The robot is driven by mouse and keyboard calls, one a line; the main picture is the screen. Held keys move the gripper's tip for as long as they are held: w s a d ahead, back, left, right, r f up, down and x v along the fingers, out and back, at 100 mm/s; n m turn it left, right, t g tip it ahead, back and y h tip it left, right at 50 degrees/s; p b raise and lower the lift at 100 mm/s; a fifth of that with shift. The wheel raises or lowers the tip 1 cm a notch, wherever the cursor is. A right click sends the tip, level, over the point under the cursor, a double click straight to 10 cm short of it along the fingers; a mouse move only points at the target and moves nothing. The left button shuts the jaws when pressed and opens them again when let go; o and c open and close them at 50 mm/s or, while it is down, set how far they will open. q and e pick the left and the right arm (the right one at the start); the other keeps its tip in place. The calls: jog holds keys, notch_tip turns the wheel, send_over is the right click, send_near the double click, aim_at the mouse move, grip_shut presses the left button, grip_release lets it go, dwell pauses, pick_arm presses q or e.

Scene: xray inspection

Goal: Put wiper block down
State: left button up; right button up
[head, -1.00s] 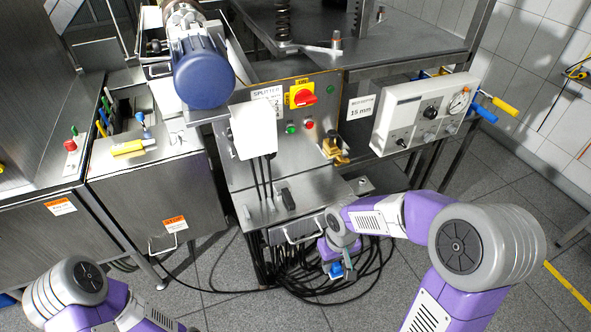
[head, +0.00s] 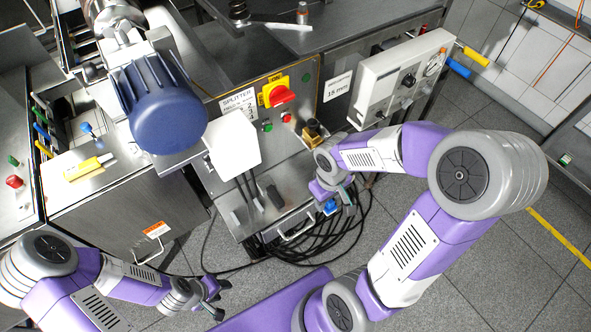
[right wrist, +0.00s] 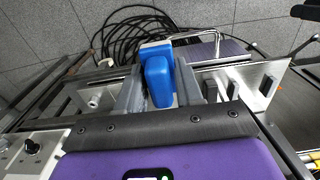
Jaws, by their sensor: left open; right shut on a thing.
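The blue wiper block (head: 330,207) is held in my right gripper (head: 338,196), by the front right edge of the splitter machine. In the right wrist view the blue block (right wrist: 158,82) sits between the two grey fingers of my right gripper (right wrist: 157,75), which are shut on it. A metal shelf with black blocks lies just beyond the fingers there; whether the wiper block touches it I cannot tell. My left gripper (head: 214,298) is open and empty, low in the head view, above the floor and away from the block.
The splitter's control panel (head: 285,112) has a red-and-yellow switch. A white box (head: 234,142) and a black block (head: 275,197) are on its front. Black cables (head: 325,235) lie coiled on the floor below. A gauge box (head: 398,80) stands at the right.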

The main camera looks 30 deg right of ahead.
send_over(296, 182)
jog(key=s, duration=0.1)
jog(key=f, duration=0.3)
jog(key=shift+w, duration=0.35)
jog(key=shift+w+f, duration=0.2)
jog(key=shift+f, duration=1.95)
jog(key=shift+f+b, duration=0.1)
jog(key=shift+b, duration=0.2)
jog(key=o, duration=0.5)
jog(key=shift+f, duration=0.1)
jog(key=o, duration=0.4)
jog(key=shift+o, duration=0.2)
